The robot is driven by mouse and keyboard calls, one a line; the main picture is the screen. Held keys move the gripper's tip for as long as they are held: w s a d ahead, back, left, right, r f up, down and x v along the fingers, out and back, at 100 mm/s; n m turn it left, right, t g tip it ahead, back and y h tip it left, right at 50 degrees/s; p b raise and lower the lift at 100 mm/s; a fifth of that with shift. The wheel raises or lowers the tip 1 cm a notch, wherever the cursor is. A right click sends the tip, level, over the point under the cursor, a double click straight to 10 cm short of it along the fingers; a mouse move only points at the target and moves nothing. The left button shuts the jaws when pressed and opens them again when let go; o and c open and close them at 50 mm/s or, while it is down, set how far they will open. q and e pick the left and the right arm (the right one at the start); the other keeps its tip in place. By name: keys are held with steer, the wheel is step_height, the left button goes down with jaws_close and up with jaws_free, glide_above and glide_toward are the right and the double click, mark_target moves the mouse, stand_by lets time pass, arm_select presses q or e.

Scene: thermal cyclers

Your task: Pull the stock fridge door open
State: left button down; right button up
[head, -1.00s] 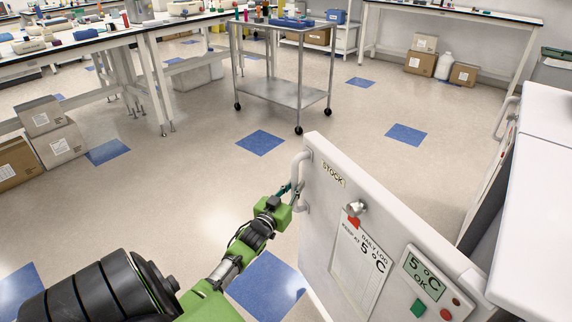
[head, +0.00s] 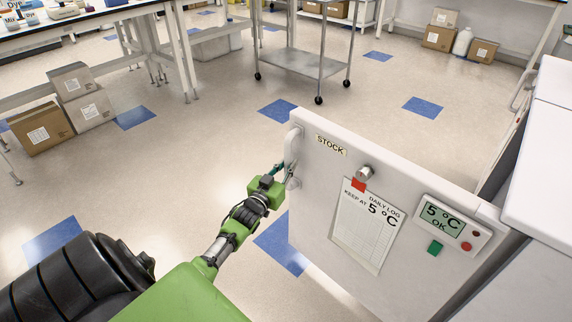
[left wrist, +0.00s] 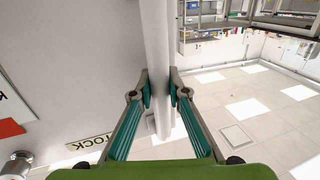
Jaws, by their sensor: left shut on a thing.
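The stock fridge door (head: 345,195) is white, with a STOCK label, a daily log sheet and a 5 °C display. It stands swung out from the fridge body (head: 555,150) at the right. Its pale vertical handle (head: 292,150) is at the door's left edge. My left gripper (head: 283,170) is shut on the handle. In the left wrist view the two teal-padded fingers (left wrist: 163,98) sit on either side of the handle bar (left wrist: 158,50), with the STOCK label at lower left. The fridge's inside is hidden behind the door. My right gripper is not in view.
A steel cart (head: 305,62) stands beyond the door. Cardboard boxes (head: 45,125) sit on the floor at left by a bench. Open floor (head: 190,170) with blue tiles lies left of the door.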

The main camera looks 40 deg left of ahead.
arm_select(q)
steer(key=c, duration=2)
jaws_free()
steer(key=shift+o, duration=0.2)
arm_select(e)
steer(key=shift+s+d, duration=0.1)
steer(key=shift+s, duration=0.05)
arm_select(q)
steer(key=shift+s, duration=0.1)
steer(key=v, duration=1.1)
steer(key=shift+s, duration=0.4)
steer(key=shift+d, duration=0.15)
